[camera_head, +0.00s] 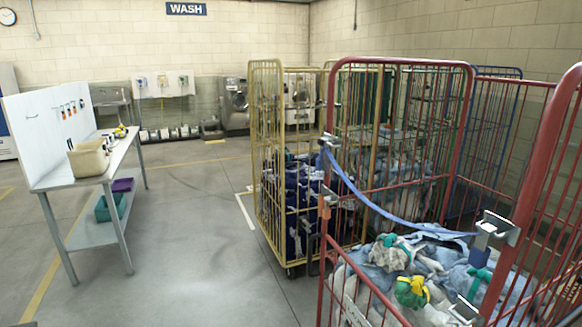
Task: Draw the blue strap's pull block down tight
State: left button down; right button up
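The blue strap (385,208) runs across the open front of the red cage (400,61). Its left end is at a grey fitting (328,140) on the cage's upright. It sags in a curve to a grey metal buckle (497,226) at the right. A blue block-like piece (480,256) hangs just below the buckle, over the laundry; it looks like the pull block, but its details are small. Neither of my grippers can be made out in the view.
Blue and white laundry (385,256) fills the red cage, with a green and yellow bundle (411,291) on top. A yellow cage (266,160) stands behind. A workbench (100,170) with a beige bin (88,158) is at left. The floor between is clear.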

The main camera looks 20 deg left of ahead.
aim_at(318, 162)
jog(key=u, duration=0.5)
jog(key=i+j+z, duration=0.2)
jog(key=z, duration=0.55)
jog(key=i+j+z, duration=0.2)
jog(key=j+z, duration=0.15)
jog(key=j, duration=0.25)
jog(key=i+j+z, duration=0.2)
jog(key=j, duration=0.15)
jog(key=i+j+z, duration=0.1)
jog(key=j, duration=0.4)
jog(key=j+z, duration=0.15)
jog(key=j, duration=0.4)
jog(key=i+j, duration=0.1)
jog(key=j, duration=0.45)
jog(key=i+j, duration=0.1)
jog(key=j, duration=0.4)
jog(key=i+j, duration=0.1)
jog(key=j, duration=0.45)
jog(key=i+j+z, duration=0.1)
jog(key=j, duration=0.4)
